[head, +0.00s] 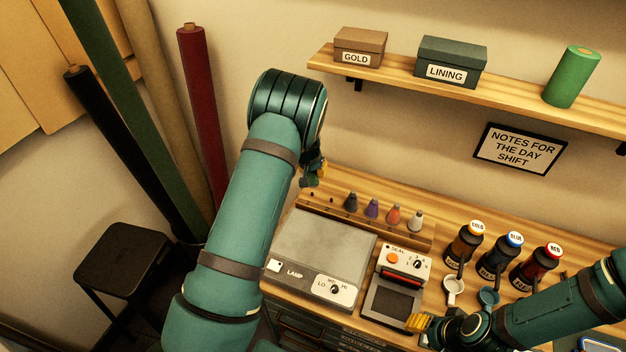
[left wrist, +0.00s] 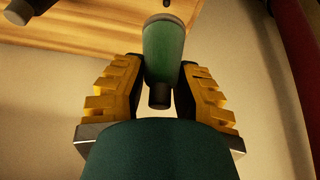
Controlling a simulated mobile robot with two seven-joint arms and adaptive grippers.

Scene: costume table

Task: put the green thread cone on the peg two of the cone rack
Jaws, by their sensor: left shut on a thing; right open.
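My left gripper (head: 314,170) is at the left end of the wooden cone rack (head: 362,226), partly hidden by my arm. In the left wrist view its yellow fingers (left wrist: 160,92) are shut on the green thread cone (left wrist: 164,52), with the cone's dark end toward the camera. In the head view the cone is small and mostly hidden at the gripper. Small dark bare pegs (head: 331,200) show at the rack's left. Whether the cone touches a peg cannot be told. My right gripper (head: 418,322) is open at the front of the table, with nothing visible in it.
Dark, purple (head: 372,209), orange (head: 393,216) and grey cones stand on the rack. A grey lamp box (head: 322,258) and a seal device (head: 402,262) stand in front. Dye bottles (head: 465,243) are at right. A shelf (head: 510,93) hangs above; fabric rolls (head: 200,110) lean at left.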

